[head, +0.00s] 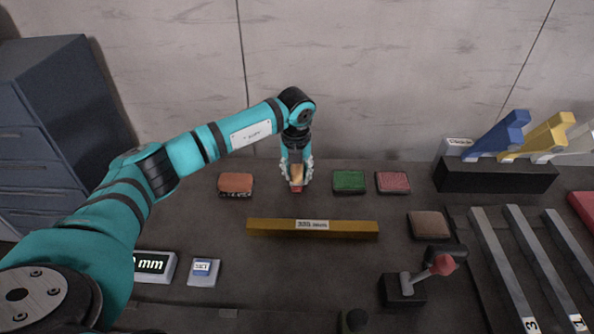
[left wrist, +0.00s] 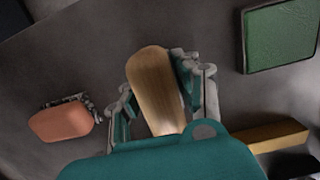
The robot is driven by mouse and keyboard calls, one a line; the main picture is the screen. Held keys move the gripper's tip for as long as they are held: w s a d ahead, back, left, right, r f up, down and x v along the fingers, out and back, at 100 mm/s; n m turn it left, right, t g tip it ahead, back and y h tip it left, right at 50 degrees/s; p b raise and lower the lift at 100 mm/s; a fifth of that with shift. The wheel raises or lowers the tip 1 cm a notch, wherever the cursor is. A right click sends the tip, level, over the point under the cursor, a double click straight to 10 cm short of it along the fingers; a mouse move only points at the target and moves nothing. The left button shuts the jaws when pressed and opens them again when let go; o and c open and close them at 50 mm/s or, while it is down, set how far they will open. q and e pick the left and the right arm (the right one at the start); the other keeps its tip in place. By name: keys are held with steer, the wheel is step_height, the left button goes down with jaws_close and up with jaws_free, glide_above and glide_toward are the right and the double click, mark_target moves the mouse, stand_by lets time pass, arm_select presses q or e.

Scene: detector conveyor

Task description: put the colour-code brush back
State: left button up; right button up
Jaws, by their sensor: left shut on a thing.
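My left gripper (head: 297,184) points down at the back of the table, between an orange block (head: 236,184) and a green pad (head: 349,181). It is shut on a light wooden brush (head: 297,174), which also shows between the fingers in the left wrist view (left wrist: 156,88). A small red part shows at the brush's lower end; I cannot tell whether it touches the table. The orange block (left wrist: 62,122) has a dark speckled edge. The green pad (left wrist: 281,36) is at upper right in the wrist view. My right gripper is not in view.
A red-pink pad (head: 393,182) and a brown pad (head: 428,225) lie to the right. A yellow bar (head: 280,228) lies in front of the gripper. A black holder (head: 497,177) with coloured pieces, a red-knobbed lever (head: 442,265) and grey rails (head: 500,262) occupy the right side.

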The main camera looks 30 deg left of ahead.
arm_select(q)
steer(key=shift+f, duration=0.1)
steer(key=o, duration=1)
steer(key=r, duration=0.4)
steer(key=s+r, duration=0.1)
steer(key=r, duration=0.3)
steer(key=r+b, duration=0.1)
steer(key=r, duration=0.3)
steer(key=shift+s+d+r, duration=0.15)
steer(key=shift+s+d, duration=0.05)
steer(key=shift+d, duration=0.05)
